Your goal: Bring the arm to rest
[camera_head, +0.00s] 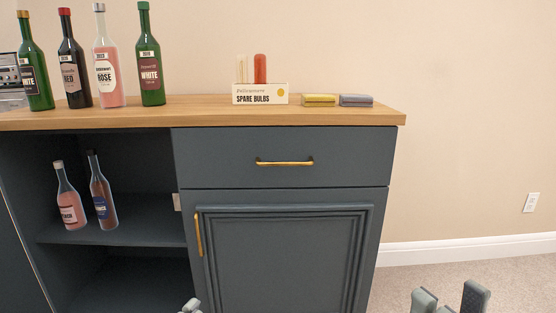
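My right gripper (450,298) shows at the bottom right edge, in front of the carpet. Its two grey fingertips stand apart with nothing between them. Only a small tip of my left gripper (190,306) shows at the bottom edge, in front of the cabinet's lower part. The rest of it is cut off, so I cannot tell whether it is open or holds anything. Most of both arms is out of view.
A dark blue cabinet (285,240) with a wooden top (200,112) stands ahead. Its drawer and right door are shut. Several bottles, a spare bulbs box (260,94), and two small blocks (320,100) sit on top. Two bottles stand on the open shelf (150,222). Carpet (510,280) is clear at right.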

